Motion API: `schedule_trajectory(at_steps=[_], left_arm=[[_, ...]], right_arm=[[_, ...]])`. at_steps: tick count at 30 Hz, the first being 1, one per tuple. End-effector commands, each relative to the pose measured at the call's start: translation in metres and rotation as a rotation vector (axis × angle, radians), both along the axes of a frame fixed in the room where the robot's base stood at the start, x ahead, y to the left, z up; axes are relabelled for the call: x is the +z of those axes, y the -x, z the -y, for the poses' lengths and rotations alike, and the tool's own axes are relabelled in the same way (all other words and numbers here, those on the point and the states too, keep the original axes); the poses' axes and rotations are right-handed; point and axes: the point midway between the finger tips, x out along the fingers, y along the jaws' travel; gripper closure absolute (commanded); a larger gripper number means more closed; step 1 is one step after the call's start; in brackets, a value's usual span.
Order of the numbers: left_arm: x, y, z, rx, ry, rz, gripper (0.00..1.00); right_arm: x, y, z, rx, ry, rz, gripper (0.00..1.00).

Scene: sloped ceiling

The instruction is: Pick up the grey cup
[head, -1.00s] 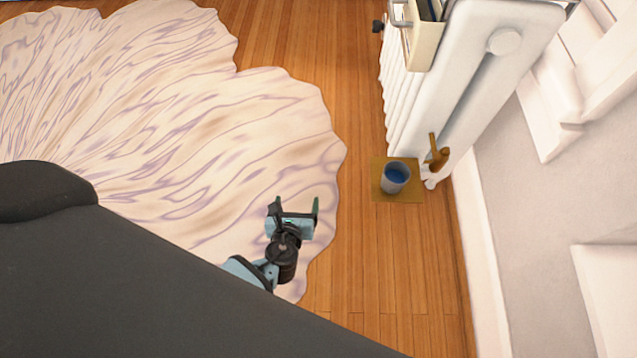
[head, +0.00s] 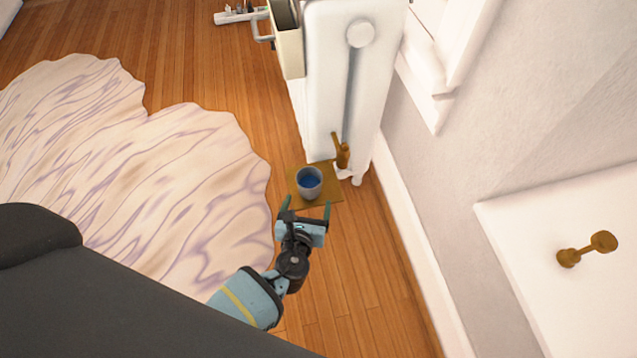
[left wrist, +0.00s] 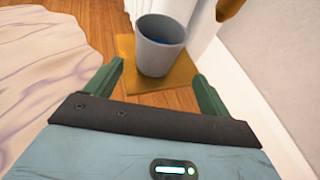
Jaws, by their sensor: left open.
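The grey cup (head: 309,187) has a blue inside and stands upright on a brown square mat (head: 330,198) on the wooden floor, by the foot of the white radiator. My left gripper (head: 307,205) is open, with its two green fingers pointing toward the cup. In the left wrist view the cup (left wrist: 158,50) appears just beyond and between the open fingertips (left wrist: 158,75), and nothing is held. The mat (left wrist: 125,46) also shows there. My right gripper does not show in either view.
The white radiator (head: 335,85) with a brass valve (head: 343,157) stands right behind the cup. A white baseboard (head: 410,235) and grey wall (head: 475,150) run along the right. A pale wavy rug (head: 150,170) lies to the left. Bare floor (head: 350,270) surrounds my gripper.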

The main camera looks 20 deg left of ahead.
Motion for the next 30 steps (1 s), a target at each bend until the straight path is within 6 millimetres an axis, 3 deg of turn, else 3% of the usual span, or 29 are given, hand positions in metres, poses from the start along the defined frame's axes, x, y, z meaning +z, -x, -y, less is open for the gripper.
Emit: schedule_trajectory(at_steps=[7,14,24,30], left_arm=[[-0.009,-0.021,-0.005,0.001,0.001,0.000,0.18],[-0.010,-0.028,-0.007,0.001,0.000,0.001,0.18],[-0.023,-0.067,-0.020,0.001,0.000,0.000,0.18],[-0.023,-0.071,-0.020,0.000,0.000,0.000,0.18]], right_arm=[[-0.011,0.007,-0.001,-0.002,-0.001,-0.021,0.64],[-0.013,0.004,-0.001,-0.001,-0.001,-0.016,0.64],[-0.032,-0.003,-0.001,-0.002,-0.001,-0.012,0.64],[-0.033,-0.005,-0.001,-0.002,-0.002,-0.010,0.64]])
